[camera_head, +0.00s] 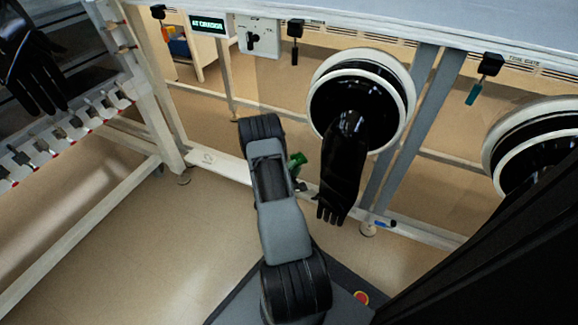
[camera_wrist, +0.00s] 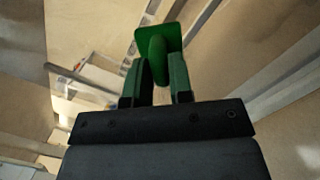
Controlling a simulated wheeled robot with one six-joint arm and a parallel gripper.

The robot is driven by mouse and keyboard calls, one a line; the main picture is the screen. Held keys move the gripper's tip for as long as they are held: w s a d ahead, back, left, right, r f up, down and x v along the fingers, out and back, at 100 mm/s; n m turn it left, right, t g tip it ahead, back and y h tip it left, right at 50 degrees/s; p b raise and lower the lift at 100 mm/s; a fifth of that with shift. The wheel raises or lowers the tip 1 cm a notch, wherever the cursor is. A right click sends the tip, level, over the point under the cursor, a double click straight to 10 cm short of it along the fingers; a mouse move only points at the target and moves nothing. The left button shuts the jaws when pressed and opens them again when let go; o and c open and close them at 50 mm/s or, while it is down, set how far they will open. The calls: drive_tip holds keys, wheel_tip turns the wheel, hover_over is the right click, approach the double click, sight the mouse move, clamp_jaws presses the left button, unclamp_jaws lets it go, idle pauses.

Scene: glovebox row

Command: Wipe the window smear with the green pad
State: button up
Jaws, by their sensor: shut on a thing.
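My gripper (camera_wrist: 158,75) is shut on the green pad (camera_wrist: 170,38) in the wrist view. The fingers close around the pad's rounded green handle, and its flat square plate lies beyond the fingertips. In the head view a bit of green (camera_head: 298,160) shows beside my arm, between the arm and the hanging black glove; I cannot tell whether it is the pad or a finger. My arm hides most of the gripper there. I cannot make out the window smear in either view.
A black glove (camera_head: 343,165) hangs from a round white-rimmed port (camera_head: 402,92) just right of my arm. Another port (camera_head: 500,150) is at the right edge. A white rack (camera_head: 75,135) with a dark glove above stands left. Bare floor (camera_head: 130,240) lies between.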

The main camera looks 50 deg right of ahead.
drive_tip(key=shift+s+d, duration=0.1)
drive_tip(key=shift+s, duration=0.5)
drive_tip(key=shift+s+a, duration=0.25)
drive_tip(key=shift+a, duration=0.7)
drive_tip(key=shift+s+a, duration=0.25)
drive_tip(key=shift+a, duration=0.75)
drive_tip(key=shift+s+a, duration=0.25)
drive_tip(key=shift+a, duration=0.7)
drive_tip(key=shift+a, duration=0.1)
drive_tip(key=shift+s+a, duration=0.2)
drive_tip(key=shift+a, duration=0.5)
drive_tip(key=shift+s+a, duration=0.15)
drive_tip(key=shift+a, duration=0.55)
